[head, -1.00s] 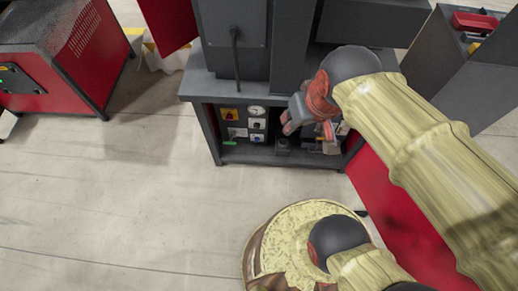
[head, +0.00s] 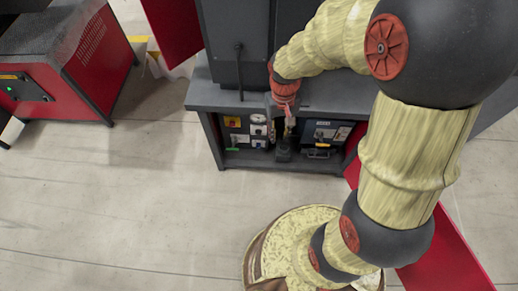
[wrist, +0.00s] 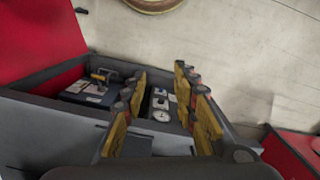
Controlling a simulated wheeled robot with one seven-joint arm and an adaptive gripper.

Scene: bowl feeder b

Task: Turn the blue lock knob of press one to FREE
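The press (head: 292,92) is a dark grey machine with an open bay under its table. I cannot make out a blue knob or any lettering. My gripper (head: 280,125) hangs down in front of the bay, right of the gauge. In the wrist view its fingers (wrist: 165,112) are apart, with the gauge (wrist: 161,115) and white plates (wrist: 160,97) visible between them. It holds nothing visible.
A dark box with labels and a handle (head: 325,133) stands in the bay's right part; it also shows in the wrist view (wrist: 92,88). A small dark block (head: 284,153) sits low in the bay. A red and black machine (head: 62,65) stands left. The floor (head: 130,200) in front is clear.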

